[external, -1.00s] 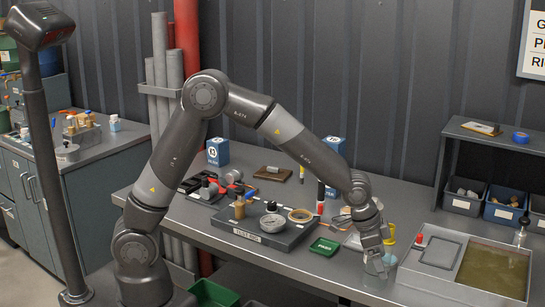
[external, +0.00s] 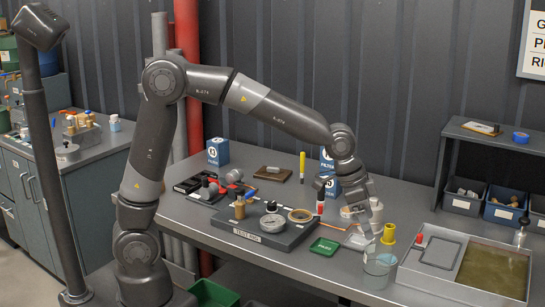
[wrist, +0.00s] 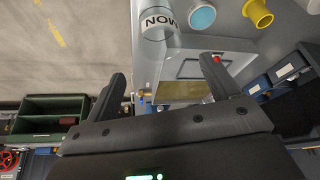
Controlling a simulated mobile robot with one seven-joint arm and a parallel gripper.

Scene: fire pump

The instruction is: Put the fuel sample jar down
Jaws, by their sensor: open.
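The fuel sample jar (external: 379,268) is a clear vessel with pale blue in it. It stands upright on the grey table (external: 290,268) near the front edge, left of the shallow tray. In the wrist view a pale blue round shape (wrist: 201,16) shows at the top, beside a clear labelled cylinder (wrist: 158,22); I cannot tell whether both belong to the jar. My gripper (wrist: 164,82) is open, with nothing between its fingers. In the external view my gripper is above and left of the jar, apart from it. Its fingertips are hard to make out there.
A yellow cup (external: 388,234) stands behind the jar. The shallow tray (external: 408,275) lies to the right, with a red-topped item on its left part. A small green tray (external: 325,246) and a dark board (external: 245,232) with several items lie to the left.

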